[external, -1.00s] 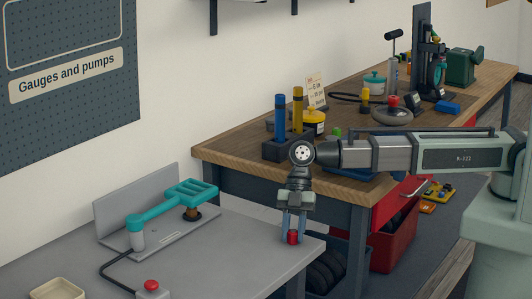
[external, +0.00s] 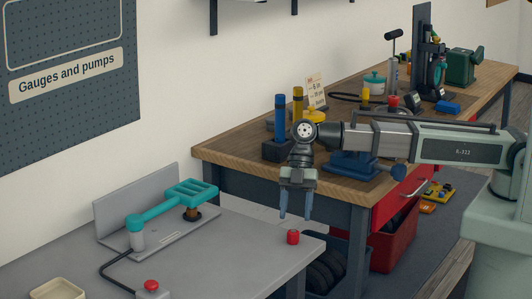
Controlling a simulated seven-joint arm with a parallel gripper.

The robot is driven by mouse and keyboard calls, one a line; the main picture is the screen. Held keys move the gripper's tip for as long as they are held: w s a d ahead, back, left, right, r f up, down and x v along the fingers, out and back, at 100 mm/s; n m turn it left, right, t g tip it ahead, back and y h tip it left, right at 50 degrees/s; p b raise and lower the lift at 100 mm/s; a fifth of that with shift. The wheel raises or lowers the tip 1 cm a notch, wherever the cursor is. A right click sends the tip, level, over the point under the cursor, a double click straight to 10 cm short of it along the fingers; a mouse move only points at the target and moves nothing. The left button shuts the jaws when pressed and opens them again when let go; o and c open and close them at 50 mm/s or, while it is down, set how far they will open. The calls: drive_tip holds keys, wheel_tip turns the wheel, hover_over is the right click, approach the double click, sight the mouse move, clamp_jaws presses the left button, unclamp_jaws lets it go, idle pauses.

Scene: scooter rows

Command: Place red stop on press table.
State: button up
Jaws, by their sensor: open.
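The red stop (external: 293,237) is a small red cylinder standing upright on the grey press table (external: 235,250), near its right corner. My gripper (external: 296,217) points down above the red stop, its two fingers apart and empty. The fingertips are clear of the stop, with a small gap below them.
A teal lever press (external: 172,215) stands on the press table, with a red button box (external: 151,287) and a beige tray (external: 57,290) nearer the front. Behind is a wooden workbench (external: 235,148) with a dark block holding blue and yellow handles (external: 281,120). A red bin (external: 393,246) is below.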

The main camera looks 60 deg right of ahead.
drive_tip(key=v, duration=0.6)
drive_tip(key=shift+r, duration=0.2)
